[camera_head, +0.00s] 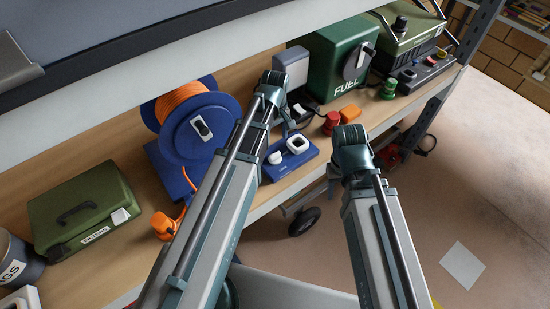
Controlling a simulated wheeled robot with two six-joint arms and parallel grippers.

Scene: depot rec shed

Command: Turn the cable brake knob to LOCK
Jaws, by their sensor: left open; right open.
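The blue cable reel (186,150), wound with orange cable (182,101), stands upright on the wooden shelf, left of my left arm. The brake knob (201,127) is a small white and dark piece on the reel's facing side. Its markings are too small to read, so I cannot tell its setting. My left gripper (284,122) is open, right of the reel and apart from the knob, partly hidden by its own wrist. My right gripper (337,182) is open, further right in front of the shelf edge, mostly hidden by its wrist.
A blue base with white fittings (290,158) lies between my arms. A green FUEL box (335,62), red knob (331,122) and green machine (408,32) are to the right. A green case (83,208) and orange plug (163,225) are left. An upper shelf overhangs the back.

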